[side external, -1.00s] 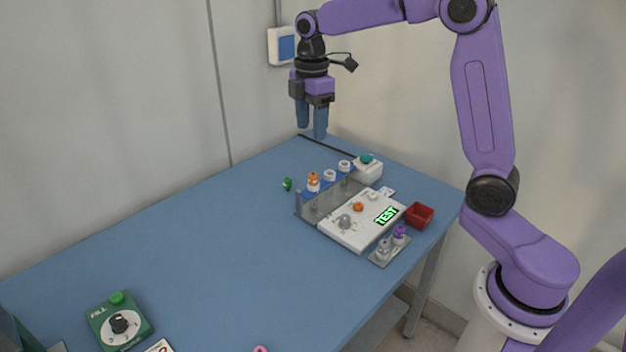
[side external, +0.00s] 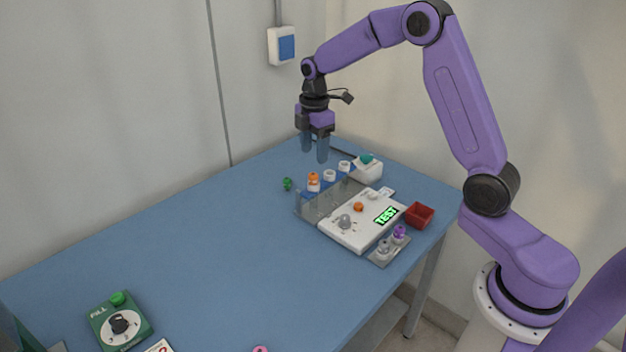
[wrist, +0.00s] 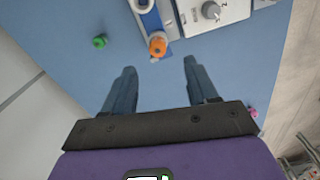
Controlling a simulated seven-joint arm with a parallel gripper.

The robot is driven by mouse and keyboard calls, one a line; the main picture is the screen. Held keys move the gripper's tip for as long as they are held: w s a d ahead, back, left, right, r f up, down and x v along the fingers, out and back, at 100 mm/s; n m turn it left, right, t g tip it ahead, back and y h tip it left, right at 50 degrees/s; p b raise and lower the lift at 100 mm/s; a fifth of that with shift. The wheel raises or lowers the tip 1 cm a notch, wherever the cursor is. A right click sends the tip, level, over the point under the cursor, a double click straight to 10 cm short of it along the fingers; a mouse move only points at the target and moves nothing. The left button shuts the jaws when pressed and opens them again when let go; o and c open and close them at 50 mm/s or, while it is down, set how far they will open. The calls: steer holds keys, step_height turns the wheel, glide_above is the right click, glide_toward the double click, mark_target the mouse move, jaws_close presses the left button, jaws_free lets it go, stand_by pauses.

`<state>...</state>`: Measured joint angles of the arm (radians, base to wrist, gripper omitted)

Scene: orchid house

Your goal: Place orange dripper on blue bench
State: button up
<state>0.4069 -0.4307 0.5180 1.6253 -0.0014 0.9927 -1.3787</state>
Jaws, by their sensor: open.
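The orange dripper (side external: 313,180), a small white piece with an orange top, stands at the near left end of a blue rack (side external: 345,167), beside two white-topped pieces. In the wrist view the orange dripper (wrist: 158,46) lies ahead of and between the fingertips, at the end of the blue strip. My gripper (side external: 314,156) is open and empty, pointing down above the dripper and apart from it. Its two blue-grey fingers also show in the wrist view (wrist: 159,66). The blue bench (side external: 190,250) is the long tabletop under everything, bare over its middle and left.
A green piece (side external: 288,184) lies on the bench left of the rack. A white panel (side external: 345,232) with knobs and a green TEST display stands in front, with a red box (side external: 419,215) to its right. A green dial box (side external: 120,322) sits at the near left.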

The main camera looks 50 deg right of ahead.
mark_target(314, 174)
steer(key=shift+w+d+f, duration=0.1)
steer(key=shift+f, duration=1.7)
steer(key=shift+w+f, duration=0.1)
steer(key=shift+f, duration=1.7)
jaws_close()
